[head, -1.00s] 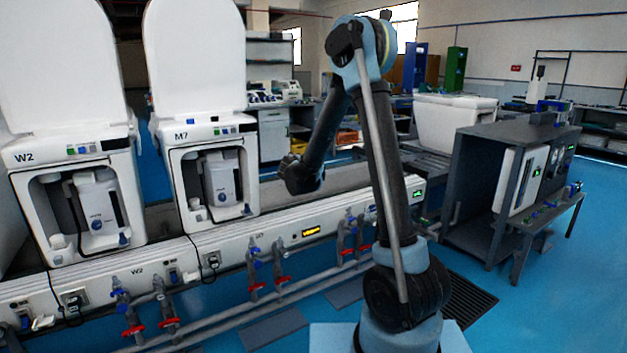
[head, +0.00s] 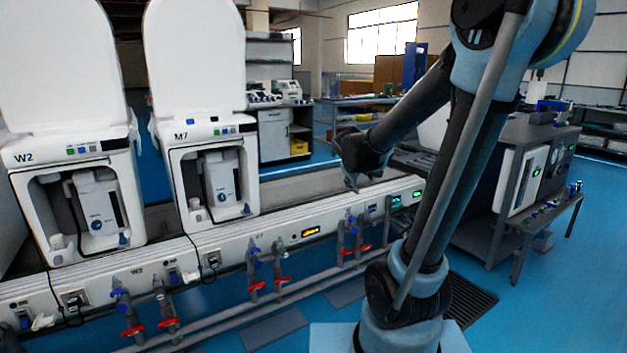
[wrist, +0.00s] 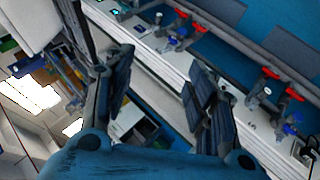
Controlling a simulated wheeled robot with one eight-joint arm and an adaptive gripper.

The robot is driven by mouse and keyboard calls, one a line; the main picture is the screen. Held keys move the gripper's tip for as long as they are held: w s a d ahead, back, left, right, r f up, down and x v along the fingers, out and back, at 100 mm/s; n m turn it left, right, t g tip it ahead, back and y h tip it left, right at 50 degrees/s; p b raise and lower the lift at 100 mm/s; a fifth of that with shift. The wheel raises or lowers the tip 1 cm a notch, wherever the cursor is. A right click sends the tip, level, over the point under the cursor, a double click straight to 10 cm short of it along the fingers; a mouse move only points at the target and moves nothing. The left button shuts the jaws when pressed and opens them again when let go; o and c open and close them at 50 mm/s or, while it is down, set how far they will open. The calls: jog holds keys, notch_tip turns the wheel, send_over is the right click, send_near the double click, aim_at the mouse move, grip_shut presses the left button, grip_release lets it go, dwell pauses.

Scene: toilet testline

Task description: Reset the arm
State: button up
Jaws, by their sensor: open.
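My arm rises from its base at the lower right of the head view and bends over toward the left. My gripper (head: 352,182) is at the end of the forearm, above the bench behind the white front panel. In the wrist view my gripper (wrist: 160,95) shows two dark fingers spread wide apart with nothing between them. It touches nothing that I can see.
Two white toilet units stand at the left, W2 (head: 75,150) and M7 (head: 205,135). A white panel (head: 230,250) runs along the bench, with red-handled valves (head: 257,286) below. A grey test cabinet (head: 540,150) stands at the right. Blue floor (head: 590,270) is free there.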

jog(key=s+d+f+m+g+y, duration=0.1)
jog(key=s+f+m+g, duration=0.1)
jog(key=s, duration=0.8)
jog(key=s+f+m+g+y, duration=0.1)
jog(key=s+f, duration=0.4)
jog(key=s, duration=0.5)
jog(key=s+d+f+m+g+y, duration=0.1)
jog(key=s+f+m+g, duration=0.2)
jog(key=s, duration=0.7)
jog(key=shift+s+d+f+m, duration=0.2)
jog(key=shift+s+d+m, duration=0.1)
jog(key=shift+m, duration=0.2)
